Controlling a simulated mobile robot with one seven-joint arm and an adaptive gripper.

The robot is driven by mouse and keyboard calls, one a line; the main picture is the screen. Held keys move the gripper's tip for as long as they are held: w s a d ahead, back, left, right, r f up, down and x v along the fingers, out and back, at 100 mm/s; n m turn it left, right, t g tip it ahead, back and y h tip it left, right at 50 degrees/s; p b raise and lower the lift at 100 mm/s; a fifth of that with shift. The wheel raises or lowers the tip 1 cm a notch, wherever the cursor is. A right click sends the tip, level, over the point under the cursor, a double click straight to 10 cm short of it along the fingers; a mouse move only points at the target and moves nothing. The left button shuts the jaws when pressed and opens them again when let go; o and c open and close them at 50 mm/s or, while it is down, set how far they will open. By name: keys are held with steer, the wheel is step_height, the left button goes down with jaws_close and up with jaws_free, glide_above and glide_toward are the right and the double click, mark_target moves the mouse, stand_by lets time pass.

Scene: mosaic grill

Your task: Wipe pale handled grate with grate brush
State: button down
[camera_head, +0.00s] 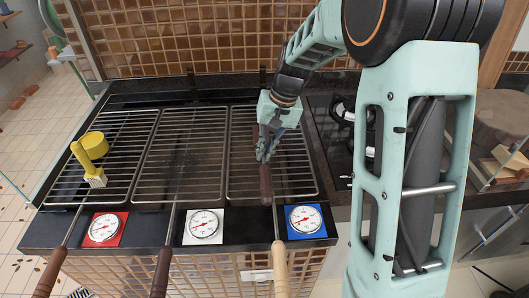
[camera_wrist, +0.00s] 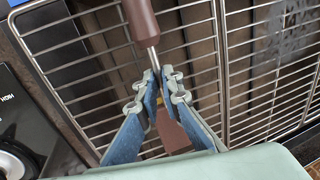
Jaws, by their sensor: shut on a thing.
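The pale handled grate (camera_head: 300,178) is the right one of three wire grates on the grill, with its pale wooden handle (camera_head: 280,268) pointing to the front. My gripper (camera_head: 266,150) is over this grate and shut on the metal shaft of a brown-handled tool, seemingly the grate brush (camera_head: 266,186). In the wrist view my gripper (camera_wrist: 155,78) grips the shaft between the brown handle of the brush (camera_wrist: 141,20) and its flat brown head. The fingers partly cover the head. I cannot see bristles or tell whether the head touches the bars.
A yellow tool with a pale block (camera_head: 92,160) lies on the left grate. The middle grate (camera_head: 185,150) is clear. Red, white and blue dials line the front edge; the blue dial (camera_head: 304,219) is nearest my gripper. A dark hob (camera_head: 335,135) lies to the right, and a tiled wall behind.

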steer(key=shift+d, duration=3.25)
steer(key=shift+d+f, duration=0.15)
steer(key=shift+d, duration=1.45)
step_height(320, 180, up, 6)
steer(key=p, duration=0.4)
steer(key=shift+r, duration=0.2)
step_height(320, 180, up, 3)
steer(key=shift+f+p, duration=0.1)
steer(key=shift+p, duration=0.95)
